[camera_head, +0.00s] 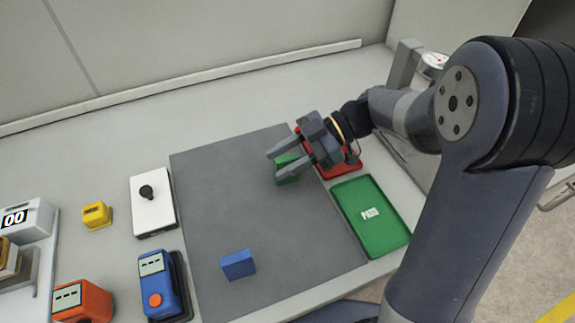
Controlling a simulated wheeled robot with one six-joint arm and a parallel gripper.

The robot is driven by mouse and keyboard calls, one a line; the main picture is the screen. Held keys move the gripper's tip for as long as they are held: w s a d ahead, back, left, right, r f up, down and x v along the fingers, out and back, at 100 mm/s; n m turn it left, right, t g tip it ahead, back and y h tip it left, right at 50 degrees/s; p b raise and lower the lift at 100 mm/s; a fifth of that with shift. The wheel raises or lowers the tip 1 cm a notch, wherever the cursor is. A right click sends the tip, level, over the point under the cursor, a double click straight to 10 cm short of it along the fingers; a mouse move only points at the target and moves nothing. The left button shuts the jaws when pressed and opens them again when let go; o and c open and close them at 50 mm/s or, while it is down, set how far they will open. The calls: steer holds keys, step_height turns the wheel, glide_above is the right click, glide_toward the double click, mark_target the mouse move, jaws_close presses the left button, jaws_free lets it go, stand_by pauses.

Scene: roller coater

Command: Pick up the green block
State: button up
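The green block (286,176) sits on the dark grey mat (215,190), near the mat's right edge. My gripper (273,162) is at the block, with its two fingers apart and pointing left. One finger passes above and behind the block and the other crosses over its front part. The fingers and the gripper body hide part of the block. I cannot tell whether the fingers touch it.
A blue block (238,265) lies on the mat's front part. A red tray (345,167) is partly hidden behind my gripper, and a green PASS tray (379,240) is right of the mat. A blue device (157,285), an orange device (82,301), a white box (151,212) and a yellow item (97,215) stand left.

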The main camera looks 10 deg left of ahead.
steer(key=shift+s+a+f, duration=0.3)
steer(key=shift+a, duration=0.25)
steer(key=shift+c, duration=0.4)
jaws_close()
